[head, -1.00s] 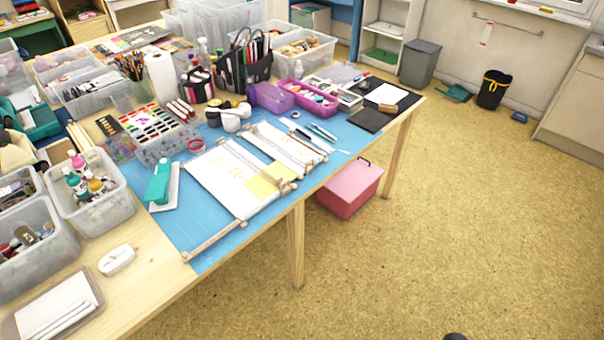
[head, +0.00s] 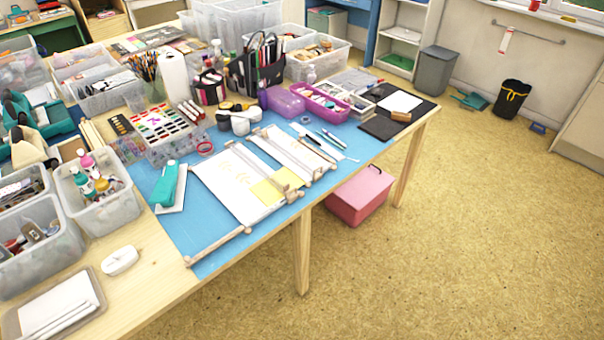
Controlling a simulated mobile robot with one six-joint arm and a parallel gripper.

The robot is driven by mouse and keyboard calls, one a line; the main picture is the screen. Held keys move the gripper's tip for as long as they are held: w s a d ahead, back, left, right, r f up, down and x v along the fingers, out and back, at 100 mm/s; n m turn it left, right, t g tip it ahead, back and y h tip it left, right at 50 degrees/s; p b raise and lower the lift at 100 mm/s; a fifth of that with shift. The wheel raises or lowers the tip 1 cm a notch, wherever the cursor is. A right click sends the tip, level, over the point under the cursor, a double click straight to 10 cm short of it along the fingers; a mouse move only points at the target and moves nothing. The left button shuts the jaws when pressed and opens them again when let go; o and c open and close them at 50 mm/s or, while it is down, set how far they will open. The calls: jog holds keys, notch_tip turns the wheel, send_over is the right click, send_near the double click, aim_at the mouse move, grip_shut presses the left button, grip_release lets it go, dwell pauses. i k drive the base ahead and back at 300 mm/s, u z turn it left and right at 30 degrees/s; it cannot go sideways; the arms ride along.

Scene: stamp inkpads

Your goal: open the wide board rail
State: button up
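The wide board (head: 232,180) is a white panel lying flat on the blue mat (head: 185,225), with a yellow sheet (head: 270,192) on its near right part. A wooden rail (head: 215,247) runs from the board's near corner out to the left over the mat, beside the board. Other short wooden pieces (head: 290,182) sit at the board's near right edge; how they join is too small to tell. A narrower white board (head: 290,147) with wooden end parts lies to its right. My gripper is not in view.
A teal stapler-like object (head: 164,184) lies left of the wide board. Clear bins (head: 93,200) crowd the left side. A pink box (head: 360,194) stands on the floor by the table legs. The floor (head: 440,260) in front of the table is open.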

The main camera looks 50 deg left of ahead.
aim_at(289, 198)
jog(key=z, duration=0.15)
jog(key=k, duration=1.3)
jog(key=u, duration=1.8)
jog(key=i, duration=0.95)
jog(key=z, duration=0.05)
